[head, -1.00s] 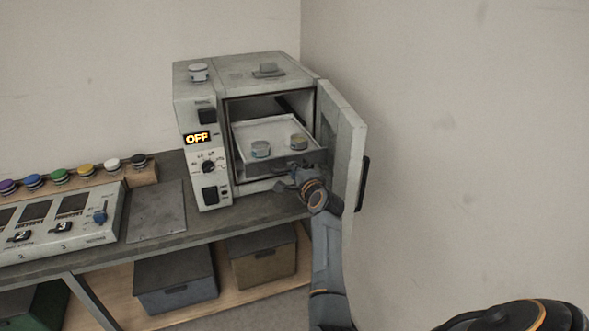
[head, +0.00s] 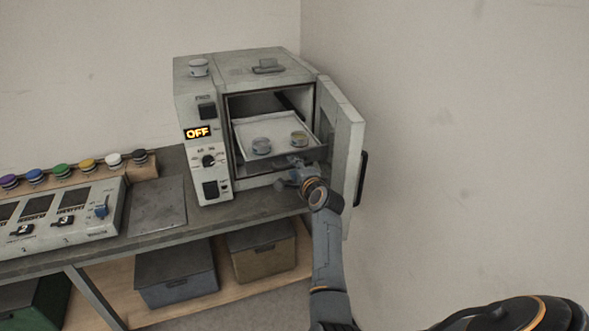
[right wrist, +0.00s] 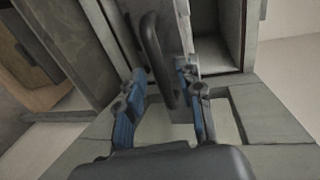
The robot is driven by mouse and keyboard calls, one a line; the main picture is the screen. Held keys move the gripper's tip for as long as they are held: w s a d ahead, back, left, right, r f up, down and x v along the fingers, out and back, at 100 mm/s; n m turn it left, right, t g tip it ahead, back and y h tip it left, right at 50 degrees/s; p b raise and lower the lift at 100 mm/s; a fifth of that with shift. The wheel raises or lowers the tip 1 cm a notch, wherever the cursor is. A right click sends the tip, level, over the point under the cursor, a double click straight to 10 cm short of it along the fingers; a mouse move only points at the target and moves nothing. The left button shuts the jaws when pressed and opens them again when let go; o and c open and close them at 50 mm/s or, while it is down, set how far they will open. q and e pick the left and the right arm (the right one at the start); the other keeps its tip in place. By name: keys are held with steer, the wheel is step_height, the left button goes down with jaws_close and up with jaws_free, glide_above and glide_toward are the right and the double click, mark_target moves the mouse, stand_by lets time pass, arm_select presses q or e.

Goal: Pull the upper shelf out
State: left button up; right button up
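The upper shelf (head: 245,132) is a light tray with a grey front, partly out of the open oven (head: 245,62). My right gripper (head: 288,178) is just in front of and below the shelf's front. In the right wrist view, its blue-grey fingers (right wrist: 160,72) are spread. A dark loop handle (right wrist: 152,45) shows between them, with gaps to both fingers; contact is not visible. My left gripper is not in view.
The oven door (head: 343,135) stands open right of my right forearm, close to it. A control box (head: 65,215) and several coloured knobs are on the bench at left. Lidded boxes sit below.

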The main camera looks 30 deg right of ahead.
steer(key=shift+s, duration=0.1)
steer(key=v, duration=0.7)
steer(key=shift+s+a, duration=0.1)
stand_by(0.4)
